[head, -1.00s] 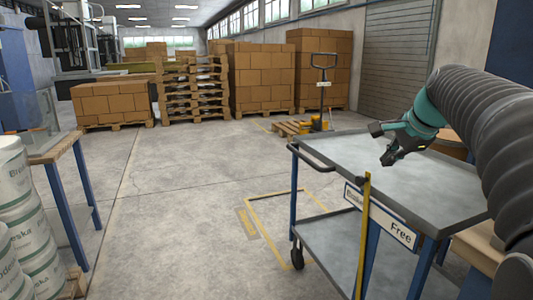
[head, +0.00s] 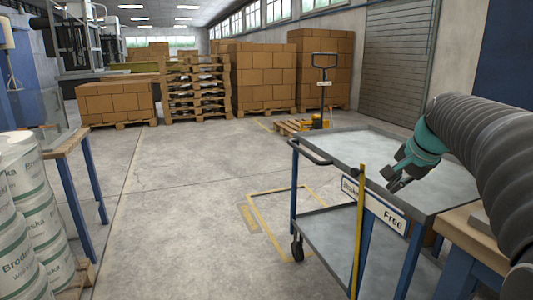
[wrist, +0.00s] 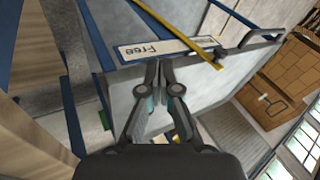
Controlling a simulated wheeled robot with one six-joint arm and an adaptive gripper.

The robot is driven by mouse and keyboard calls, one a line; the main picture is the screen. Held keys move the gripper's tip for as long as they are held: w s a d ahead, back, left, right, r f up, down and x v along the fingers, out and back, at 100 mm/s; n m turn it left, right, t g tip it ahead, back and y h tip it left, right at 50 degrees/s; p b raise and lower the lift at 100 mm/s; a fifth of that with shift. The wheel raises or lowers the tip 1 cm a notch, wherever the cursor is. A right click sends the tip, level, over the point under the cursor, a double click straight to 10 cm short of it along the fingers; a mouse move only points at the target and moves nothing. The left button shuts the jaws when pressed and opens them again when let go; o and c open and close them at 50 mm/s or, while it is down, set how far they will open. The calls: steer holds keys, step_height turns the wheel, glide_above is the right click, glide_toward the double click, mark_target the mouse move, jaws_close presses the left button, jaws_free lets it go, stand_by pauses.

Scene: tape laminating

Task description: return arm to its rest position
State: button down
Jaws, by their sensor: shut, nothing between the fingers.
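My gripper (head: 397,186) is shut and empty. In the head view it hangs over the near side of a grey-topped cart, close to the cart's front edge, with my dark ribbed arm reaching in from the right. In the wrist view my gripper (wrist: 163,68) has its fingertips together, pointing toward the cart's label side. I cannot tell its exact height above the cart.
The cart (head: 350,150) has blue legs, a "Free" label (head: 392,219) and a yellow strip (head: 358,235). A wooden-topped bench (head: 463,232) stands at right. White rolls (head: 40,200) stand at left. Floor between is clear. Boxed pallets (head: 263,78) stand behind.

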steer(key=s+a+f+n, duration=0.4)
steer(key=s, duration=0.5)
steer(key=s+a+f+n, duration=0.3)
steer(key=s+a+f, duration=0.2)
steer(key=s, duration=0.4)
steer(key=s+a+f+n, duration=0.4)
steer(key=s+a+f, duration=0.1)
steer(key=s, duration=0.3)
steer(key=shift+s+a+f+n+g+h, duration=0.25)
steer(key=shift+s+n+g+h, duration=0.05)
steer(key=shift+s+g, duration=0.1)
